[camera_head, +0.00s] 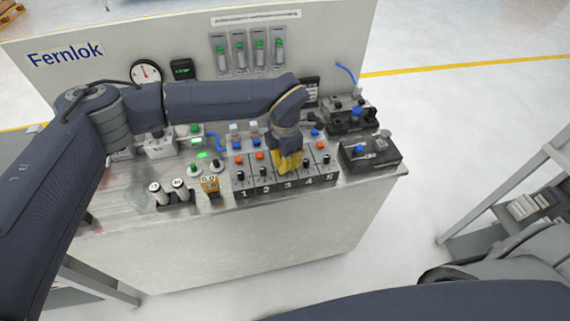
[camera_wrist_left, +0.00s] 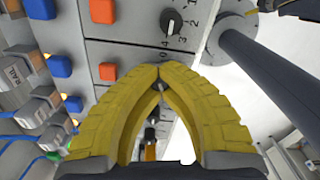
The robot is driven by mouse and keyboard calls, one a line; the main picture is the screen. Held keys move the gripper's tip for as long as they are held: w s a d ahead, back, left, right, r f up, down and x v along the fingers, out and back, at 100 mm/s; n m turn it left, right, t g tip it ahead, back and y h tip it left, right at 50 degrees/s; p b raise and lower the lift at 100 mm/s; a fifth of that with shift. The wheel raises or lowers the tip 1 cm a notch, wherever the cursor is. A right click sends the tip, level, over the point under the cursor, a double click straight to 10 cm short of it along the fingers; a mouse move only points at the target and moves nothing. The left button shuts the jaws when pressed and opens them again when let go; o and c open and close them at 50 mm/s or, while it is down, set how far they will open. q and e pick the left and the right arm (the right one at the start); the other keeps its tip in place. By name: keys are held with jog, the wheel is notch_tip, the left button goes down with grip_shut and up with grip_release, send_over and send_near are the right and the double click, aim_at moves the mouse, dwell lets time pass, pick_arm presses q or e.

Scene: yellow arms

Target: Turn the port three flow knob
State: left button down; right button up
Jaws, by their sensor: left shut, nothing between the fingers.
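The row of numbered port modules (camera_head: 276,187) sits along the front of the bench, marked 1 to 5. My left gripper (camera_head: 289,168) has yellow fingers and is over port three, hiding its knob in the head view. In the left wrist view, the fingertips of my left gripper (camera_wrist_left: 160,70) meet, with an arched gap behind them. A black flow knob with a number dial (camera_wrist_left: 171,21) stands beyond the tips, apart from them. Another dark knob (camera_wrist_left: 151,134) shows through the gap. I cannot tell whether the fingers touch a knob. My right gripper is out of view.
Orange buttons (camera_head: 238,157) and blue buttons (camera_head: 316,132) line the back of the ports. Dark valve blocks (camera_head: 371,153) stand to the right. An orange meter (camera_head: 210,186) and two cylinders stand left. A backboard (camera_head: 200,50) rises behind.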

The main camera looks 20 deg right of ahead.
pick_arm(q)
jog(key=shift+n, duration=1.9)
jog(key=c, duration=1.3)
grip_release()
jog(key=shift+c, duration=0.2)
notch_tip(320, 180, up, 12)
